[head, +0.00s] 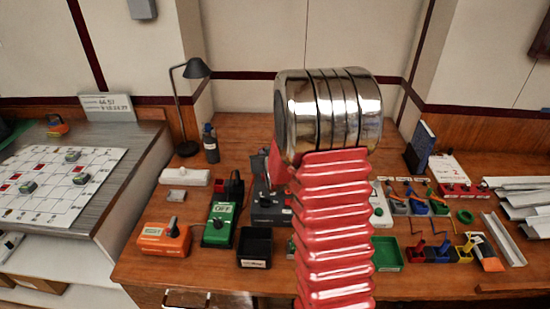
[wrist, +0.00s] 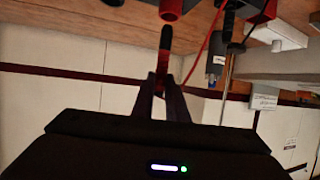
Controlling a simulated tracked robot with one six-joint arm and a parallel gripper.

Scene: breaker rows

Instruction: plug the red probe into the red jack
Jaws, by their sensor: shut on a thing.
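In the wrist view my gripper (wrist: 163,80) is shut on the red probe (wrist: 165,42), a slim dark red piece standing out beyond the fingertips. A thin red cable (wrist: 205,48) runs beside it. The probe's far end points at a red part (wrist: 172,7) at the top edge, likely the red jack; a small gap seems to lie between them, though this is dim. In the head view my red arm and chrome joint hide the gripper, the probe and the jack. A dark grey device (head: 268,207) shows just left of my arm.
A green box marked OFF (head: 219,226), an orange box (head: 163,239) and a black bin (head: 255,248) stand left of my arm. A green tray (head: 387,254) and several small coloured parts lie right. A lamp (head: 194,70) and a dark bottle (head: 211,144) stand at the back left.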

